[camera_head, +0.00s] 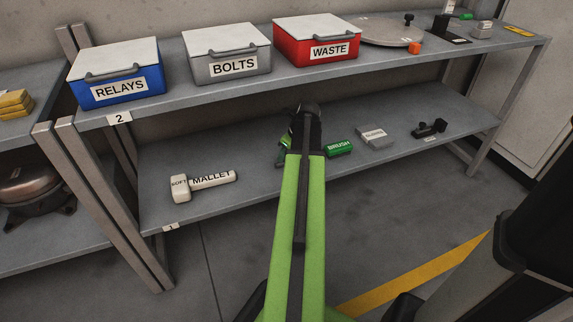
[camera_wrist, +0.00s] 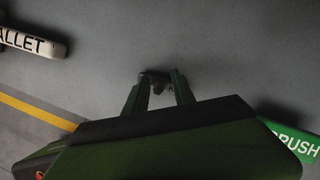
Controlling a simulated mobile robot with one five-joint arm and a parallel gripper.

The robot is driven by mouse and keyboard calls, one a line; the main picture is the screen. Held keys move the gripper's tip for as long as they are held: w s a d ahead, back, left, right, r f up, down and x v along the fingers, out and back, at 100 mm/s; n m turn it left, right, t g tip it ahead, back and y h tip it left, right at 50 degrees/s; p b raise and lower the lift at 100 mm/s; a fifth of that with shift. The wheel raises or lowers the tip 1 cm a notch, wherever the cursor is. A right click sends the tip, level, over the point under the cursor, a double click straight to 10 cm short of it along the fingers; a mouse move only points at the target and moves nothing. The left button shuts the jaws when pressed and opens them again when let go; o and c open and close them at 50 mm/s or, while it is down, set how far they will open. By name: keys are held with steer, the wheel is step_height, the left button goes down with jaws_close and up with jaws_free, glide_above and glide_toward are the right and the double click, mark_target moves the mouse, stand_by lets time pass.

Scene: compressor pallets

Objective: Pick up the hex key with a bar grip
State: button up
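The hex key is not clearly recognisable. A small dark piece (camera_wrist: 158,82) shows between the fingertips in the wrist view; it may be part of it, but it is too dark to tell. My gripper (camera_wrist: 159,84) points at the grey lower shelf, its two dark green fingers standing apart. I cannot tell whether they touch the dark piece. In the head view my green arm reaches over the lower shelf and hides most of my gripper; a bit of it (camera_head: 281,157) shows left of the arm.
On the lower shelf (camera_head: 255,188), a white mallet (camera_head: 210,180) lies left, a green brush (camera_head: 339,148), a grey block (camera_head: 372,138) and a black part (camera_head: 430,129) lie right. Above, the upper shelf (camera_head: 215,92) carries blue RELAYS (camera_head: 117,87), grey BOLTS (camera_head: 227,67) and red WASTE (camera_head: 315,52) bins.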

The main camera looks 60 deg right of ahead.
jaws_close()
stand_by(1.2)
